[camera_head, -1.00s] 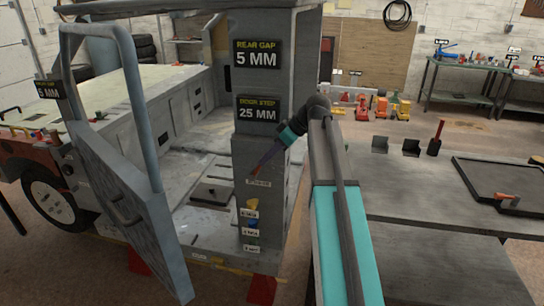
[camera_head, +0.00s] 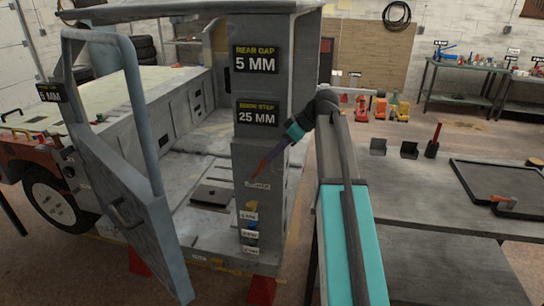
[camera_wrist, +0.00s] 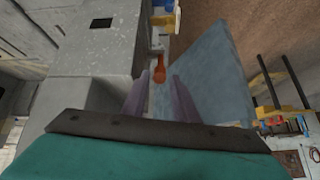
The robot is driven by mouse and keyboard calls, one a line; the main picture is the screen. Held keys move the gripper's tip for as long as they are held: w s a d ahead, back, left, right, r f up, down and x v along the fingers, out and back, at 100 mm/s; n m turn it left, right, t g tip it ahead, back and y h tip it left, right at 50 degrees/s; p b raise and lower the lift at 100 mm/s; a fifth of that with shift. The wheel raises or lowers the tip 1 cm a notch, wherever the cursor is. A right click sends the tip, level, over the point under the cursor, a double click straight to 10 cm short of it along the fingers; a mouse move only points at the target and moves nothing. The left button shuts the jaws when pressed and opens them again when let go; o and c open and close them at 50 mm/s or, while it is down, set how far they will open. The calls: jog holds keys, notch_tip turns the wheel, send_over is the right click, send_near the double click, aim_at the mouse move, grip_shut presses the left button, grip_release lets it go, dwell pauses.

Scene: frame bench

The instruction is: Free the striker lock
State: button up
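The grey door pillar (camera_head: 272,160) carries a small label (camera_head: 258,185) that seems to read "STRIKER". My gripper (camera_head: 264,168) reaches down and left to the pillar face just above this label. A small red part shows at its tips in the head view. In the wrist view my gripper (camera_wrist: 159,84) has its two purple fingers apart. An orange-red handle-like piece (camera_wrist: 159,70) shows in the gap, at or just beyond the fingertips. It may be the striker lock; contact cannot be told. The striker itself is not clearly visible.
The blue-grey door (camera_head: 125,215) stands open at left. Signs on the pillar read rear gap 5 MM (camera_head: 256,60) and door step 25 MM (camera_head: 258,113). Small coloured labelled pieces (camera_head: 251,225) sit low on the pillar. A grey bench (camera_head: 420,190) with a dark tray (camera_head: 500,180) stands right.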

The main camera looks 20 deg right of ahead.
jog(key=shift+p+v, duration=0.55)
jog(key=shift+v, duration=1.35)
